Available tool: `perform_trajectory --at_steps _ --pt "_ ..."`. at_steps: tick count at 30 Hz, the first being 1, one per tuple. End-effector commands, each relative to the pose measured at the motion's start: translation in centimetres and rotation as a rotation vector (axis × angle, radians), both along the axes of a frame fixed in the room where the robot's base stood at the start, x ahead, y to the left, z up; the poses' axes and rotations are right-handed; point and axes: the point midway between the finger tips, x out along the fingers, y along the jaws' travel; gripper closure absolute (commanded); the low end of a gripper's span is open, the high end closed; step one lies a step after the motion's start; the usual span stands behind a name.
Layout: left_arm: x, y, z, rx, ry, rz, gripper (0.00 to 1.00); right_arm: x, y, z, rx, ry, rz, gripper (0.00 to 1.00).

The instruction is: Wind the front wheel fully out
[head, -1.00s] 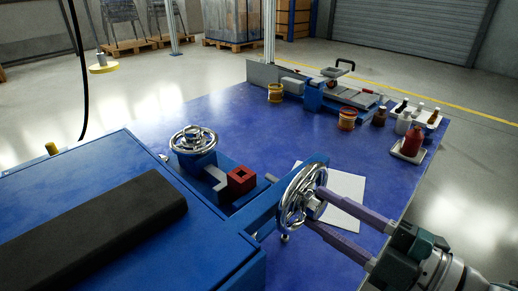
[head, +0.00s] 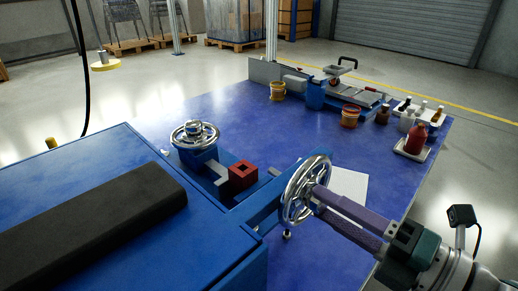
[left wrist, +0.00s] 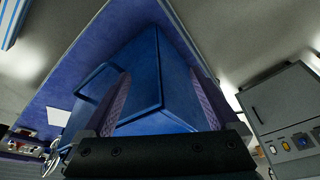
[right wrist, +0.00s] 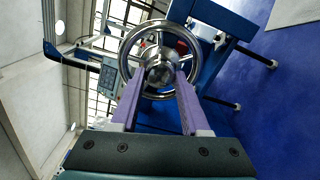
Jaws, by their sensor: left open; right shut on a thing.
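The front wheel (head: 307,190) is a chrome spoked handwheel on the end of a blue arm, right of centre in the head view. It also shows in the right wrist view (right wrist: 131,45). My right gripper (head: 321,203) reaches in from the right. Its two purple fingers are shut on the wheel's round centre hub (right wrist: 160,71). A second chrome handwheel (head: 194,134) lies flat on a blue block further back. My left gripper (left wrist: 160,88) is out of the head view; in its wrist view its fingers are apart, with a blue box-like body beyond them.
A black pad (head: 90,220) lies on the blue machine top at left. A white sheet (head: 350,184) lies behind the front wheel. Pots, bottles and a tool stand at the table's back right.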

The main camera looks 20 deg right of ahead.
Motion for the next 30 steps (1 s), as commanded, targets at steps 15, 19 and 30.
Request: perform_trajectory --at_steps 15,19,30 --pt "0.00 0.23 -0.07 0.008 0.000 -0.006 0.05 0.00 0.03 0.01 -0.024 -0.011 0.001 1.00" --pt "0.00 0.22 -0.07 0.008 0.000 -0.006 0.05 0.00 0.02 0.01 -0.024 -0.010 0.001 0.43" --pt "0.00 0.10 -0.07 0.004 -0.001 -0.003 0.05 0.00 0.00 0.00 -0.021 -0.009 0.000 0.24"
